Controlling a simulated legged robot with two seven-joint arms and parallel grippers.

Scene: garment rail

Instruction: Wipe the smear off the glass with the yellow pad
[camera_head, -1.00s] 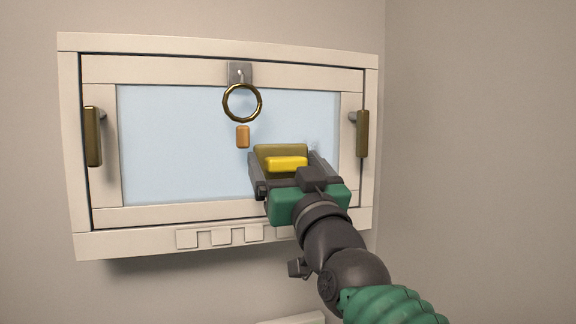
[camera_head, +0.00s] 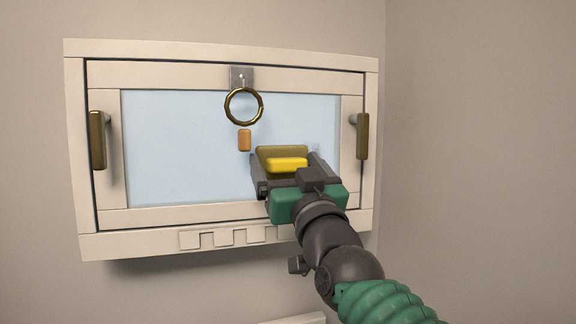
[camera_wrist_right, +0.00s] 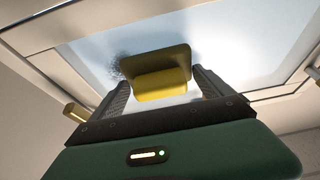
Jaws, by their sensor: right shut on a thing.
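The yellow pad (camera_head: 287,164) has a bright yellow grip on a flat olive plate. My right gripper (camera_head: 287,176) is shut on the grip, in front of the lower right part of the glass (camera_head: 180,150). In the right wrist view the pad (camera_wrist_right: 162,85) sits between the two dark fingers (camera_wrist_right: 160,98), its plate facing the glass. I cannot tell whether the plate touches. The smear (camera_wrist_right: 118,68) is a dark speckled patch beside the plate's left edge there, perhaps partly hidden by it. In the head view a faint smear (camera_head: 316,148) shows right of the plate. My left gripper is not in view.
The pale frame (camera_head: 150,225) around the glass has a handle on the left (camera_head: 97,140) and on the right (camera_head: 362,136). A brass ring (camera_head: 244,106) hangs from a top bracket, above an orange block (camera_head: 244,140). Small square tabs (camera_head: 228,236) line the bottom. The left glass is clear.

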